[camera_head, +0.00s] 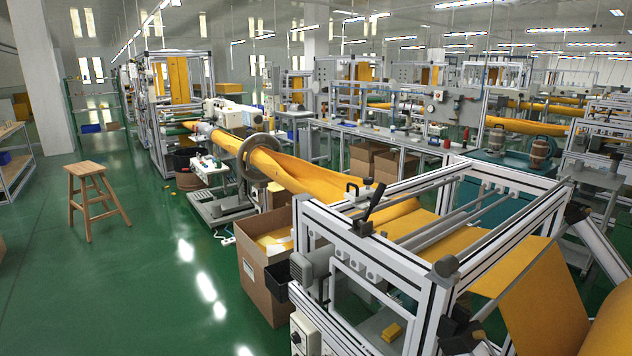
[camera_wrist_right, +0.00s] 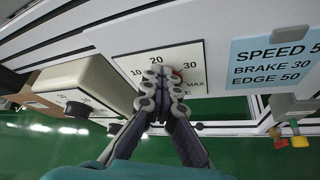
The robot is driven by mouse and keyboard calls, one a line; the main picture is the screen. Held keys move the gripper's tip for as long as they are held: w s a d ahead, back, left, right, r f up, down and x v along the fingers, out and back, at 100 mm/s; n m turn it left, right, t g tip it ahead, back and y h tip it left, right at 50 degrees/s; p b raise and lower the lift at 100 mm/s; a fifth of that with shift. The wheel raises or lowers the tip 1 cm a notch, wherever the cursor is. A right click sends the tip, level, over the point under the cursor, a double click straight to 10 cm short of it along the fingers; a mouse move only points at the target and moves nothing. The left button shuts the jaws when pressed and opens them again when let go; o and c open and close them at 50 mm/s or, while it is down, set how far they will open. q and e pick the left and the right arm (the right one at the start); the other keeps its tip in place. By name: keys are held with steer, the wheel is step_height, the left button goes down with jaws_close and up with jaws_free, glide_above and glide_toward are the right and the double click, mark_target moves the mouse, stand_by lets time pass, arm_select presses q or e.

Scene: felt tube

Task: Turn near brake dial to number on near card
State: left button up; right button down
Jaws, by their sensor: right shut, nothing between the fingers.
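A white dial plate (camera_wrist_right: 193,52) with the numbers 10, 20, 30 and MAX is on the machine frame in the right wrist view. My right gripper (camera_wrist_right: 163,75) is shut and empty, its fingertips in front of the plate's middle. They hide most of the dial, so its setting and any contact cannot be told. A small reddish-brown bit (camera_wrist_right: 177,72) shows beside the fingertips. The light blue card (camera_wrist_right: 274,62) to the right reads BRAKE 30 and EDGE 50; its SPEED line is cut off at the edge. My left gripper is not in view.
A beige box (camera_wrist_right: 88,84) with dark knobs sticks out left of the plate. In the head view, the near aluminium frame (camera_head: 390,224) carries orange felt (camera_head: 545,300). A cardboard box (camera_head: 262,290) stands beside it. Green floor at the left is open around a wooden stool (camera_head: 88,190).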

steer(key=shift+s+d+f, duration=0.2)
steer(key=shift+s+d, duration=0.05)
steer(key=shift+s, duration=0.15)
steer(key=shift+s+d+f, duration=0.35)
steer(key=shift+s+f, duration=0.1)
steer(key=shift+s, duration=0.05)
stand_by(0.7)
steer(key=shift+s+d, duration=0.1)
steer(key=shift+s, duration=0.05)
steer(key=shift+s+a+r, duration=0.1)
steer(key=shift+s+a, duration=0.85)
steer(key=shift+a, duration=0.2)
steer(key=shift+s+a+r, duration=0.1)
steer(key=shift+s+a, duration=0.85)
steer(key=shift+a, duration=0.2)
